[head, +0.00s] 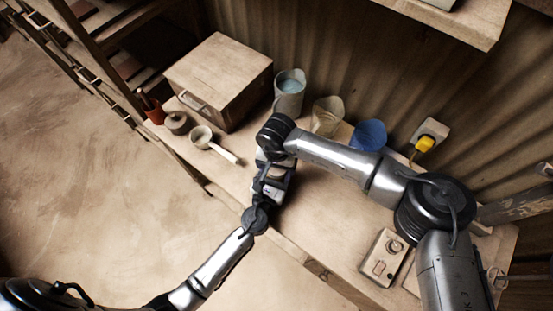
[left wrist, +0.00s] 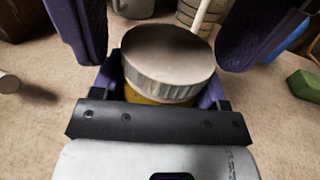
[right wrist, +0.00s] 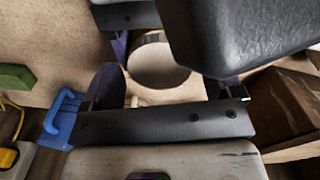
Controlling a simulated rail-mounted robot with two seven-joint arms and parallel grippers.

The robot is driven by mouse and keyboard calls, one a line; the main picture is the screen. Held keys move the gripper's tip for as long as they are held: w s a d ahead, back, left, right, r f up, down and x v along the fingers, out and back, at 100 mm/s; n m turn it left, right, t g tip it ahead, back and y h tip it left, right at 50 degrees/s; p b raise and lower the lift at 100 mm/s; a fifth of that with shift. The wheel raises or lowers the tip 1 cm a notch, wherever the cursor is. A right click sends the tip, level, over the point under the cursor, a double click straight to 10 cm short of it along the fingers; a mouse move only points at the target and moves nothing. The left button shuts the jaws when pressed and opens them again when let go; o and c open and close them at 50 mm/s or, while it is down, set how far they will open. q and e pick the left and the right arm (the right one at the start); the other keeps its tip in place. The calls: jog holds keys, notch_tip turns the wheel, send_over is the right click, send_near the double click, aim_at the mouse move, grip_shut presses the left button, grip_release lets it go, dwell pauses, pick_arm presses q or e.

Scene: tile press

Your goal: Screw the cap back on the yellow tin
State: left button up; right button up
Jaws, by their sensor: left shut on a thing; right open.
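The yellow tin (left wrist: 150,98) shows as a narrow yellow band under a wide pale cap (left wrist: 168,50) with a ribbed metal side in the left wrist view. My left gripper (left wrist: 160,92) is shut on the tin from both sides, below the cap. The cap sits on top of the tin; I cannot tell how tightly. In the right wrist view, the cap's flat round top (right wrist: 158,62) lies between the spread fingers of my right gripper (right wrist: 162,80), which is open. In the head view, both grippers meet over the bench, and the arms hide the tin.
A wooden box (head: 218,80), a grey cup (head: 290,88), a clear glass (head: 327,112) and a blue cup (head: 369,135) stand along the back. A control box (head: 384,256) is at right.

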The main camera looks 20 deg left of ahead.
jog(key=shift+c, duration=0.3)
jog(key=c, duration=0.9)
jog(key=shift+m, duration=0.8)
jog(key=o, duration=1.1)
notch_tip(320, 180, up, 12)
pick_arm(q)
jog(key=o, duration=1.8)
